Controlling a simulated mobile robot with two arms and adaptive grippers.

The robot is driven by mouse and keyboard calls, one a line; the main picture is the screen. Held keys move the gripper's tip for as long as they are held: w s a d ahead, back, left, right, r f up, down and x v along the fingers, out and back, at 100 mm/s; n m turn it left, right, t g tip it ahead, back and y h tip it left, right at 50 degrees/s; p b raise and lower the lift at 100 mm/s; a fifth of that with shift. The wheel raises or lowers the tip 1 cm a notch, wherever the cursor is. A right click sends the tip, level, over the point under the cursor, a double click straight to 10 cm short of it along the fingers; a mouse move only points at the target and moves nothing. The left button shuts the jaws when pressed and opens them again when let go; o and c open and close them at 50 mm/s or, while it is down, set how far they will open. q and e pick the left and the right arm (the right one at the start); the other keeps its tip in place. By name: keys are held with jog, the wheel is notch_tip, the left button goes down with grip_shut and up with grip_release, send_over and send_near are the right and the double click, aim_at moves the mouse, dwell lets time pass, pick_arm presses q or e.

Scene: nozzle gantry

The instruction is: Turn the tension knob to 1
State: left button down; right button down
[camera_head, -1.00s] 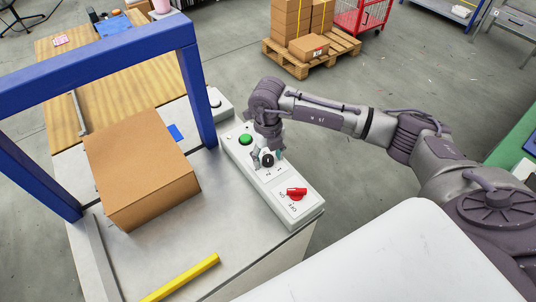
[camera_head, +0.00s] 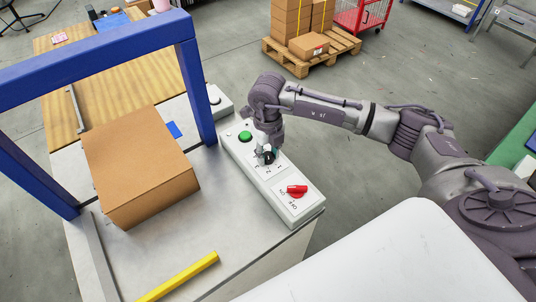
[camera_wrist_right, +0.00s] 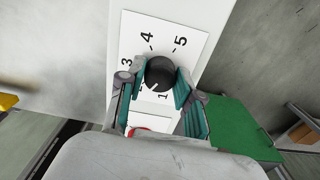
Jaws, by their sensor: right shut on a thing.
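The tension knob (camera_wrist_right: 160,72) is black and round and sits on a white dial plate (camera_wrist_right: 192,40) with printed numbers. In the right wrist view a pale pointer line on the knob points down and left, close to the 1; the exact setting is hard to tell. My right gripper (camera_wrist_right: 158,92) has its teal fingers on either side of the knob and is shut on it. In the head view the knob (camera_head: 268,157) sits on the control box (camera_head: 314,212), with my right gripper (camera_head: 266,152) over it, partly hiding the dial. My left gripper is out of view.
A red switch (camera_head: 296,190) marked ON and OFF and a green button (camera_head: 245,137) flank the knob on the box. A blue gantry post (camera_head: 196,95) and a cardboard box (camera_head: 140,165) stand to the left. A yellow bar (camera_head: 180,277) lies in front.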

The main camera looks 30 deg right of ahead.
jog(key=n+b, duration=0.4)
jog(key=n, duration=0.1)
jog(key=shift+f+b, duration=0.15)
jog(key=shift+b, duration=0.15)
jog(key=n+b, duration=0.2)
jog(key=n, duration=0.1)
jog(key=shift+r+n+b, duration=0.2)
jog(key=shift+n+b, duration=0.4)
jog(key=shift+n, duration=0.2)
jog(key=c, duration=0.8)
grip_release()
